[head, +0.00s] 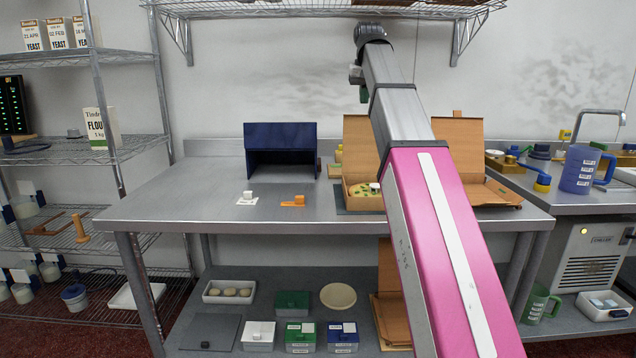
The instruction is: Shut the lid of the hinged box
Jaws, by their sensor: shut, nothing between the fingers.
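A brown open box (357,204) stands on the steel table, right of centre, with its lid (356,133) standing up at the back. Inside it lies a yellowish round with green bits and a small white-topped piece. A second brown box (492,194) with a raised lid (457,138) stands to its right. My arm crosses in front of both and hides parts of them. My gripper (363,95) shows only in part beside the arm's far end, above the left box's lid. It is shut and looks empty.
A dark blue open-fronted box (281,136) stands at the back left of the table (180,205). A white piece (247,198) and an orange piece (294,202) lie before it. A wire shelf (300,8) hangs above. The table's left part is clear.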

